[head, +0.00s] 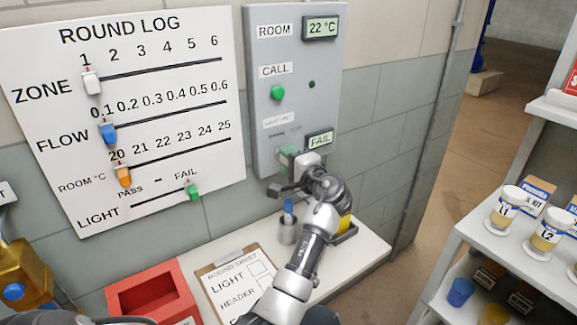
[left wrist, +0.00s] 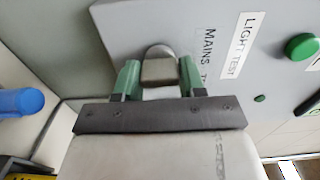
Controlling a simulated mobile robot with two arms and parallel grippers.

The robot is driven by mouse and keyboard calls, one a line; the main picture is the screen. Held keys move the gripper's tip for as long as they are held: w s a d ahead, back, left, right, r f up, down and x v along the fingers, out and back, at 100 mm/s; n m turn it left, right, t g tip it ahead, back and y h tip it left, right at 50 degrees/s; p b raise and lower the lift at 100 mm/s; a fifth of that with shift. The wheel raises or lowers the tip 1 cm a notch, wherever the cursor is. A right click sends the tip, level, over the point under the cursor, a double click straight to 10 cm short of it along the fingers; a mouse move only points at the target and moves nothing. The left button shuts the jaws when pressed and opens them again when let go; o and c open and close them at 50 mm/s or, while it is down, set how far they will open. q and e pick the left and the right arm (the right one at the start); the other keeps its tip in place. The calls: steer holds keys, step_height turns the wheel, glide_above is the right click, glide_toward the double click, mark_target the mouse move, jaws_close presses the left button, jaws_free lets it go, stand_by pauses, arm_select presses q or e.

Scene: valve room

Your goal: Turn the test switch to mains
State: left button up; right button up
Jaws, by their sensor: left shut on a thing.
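The grey wall panel (head: 293,80) carries a "LIGHT TEST" label (head: 279,120) above the test switch, and a small display (head: 320,140) beside it reads FAIL. In the head view my left gripper (head: 288,153) is at the panel's lower end and hides the switch. In the left wrist view the metal switch knob (left wrist: 159,67) sits between the green fingertips of my left gripper (left wrist: 160,78), which is shut on it. The word "MAINS" (left wrist: 208,45) shows on the panel beside the knob; the label's other word is partly hidden. I cannot tell which position the knob points to.
The ROUND LOG board (head: 150,60) hangs left of the panel. Below are a red tray (head: 146,290), a clipboard (head: 222,280) and a grey cup (head: 287,232) with a blue pen. A white shelf (head: 490,245) with jars stands right.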

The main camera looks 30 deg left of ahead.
stand_by(0.4)
arm_select(q)
steer(key=o, duration=0.9)
steer(key=shift+a, duration=0.1)
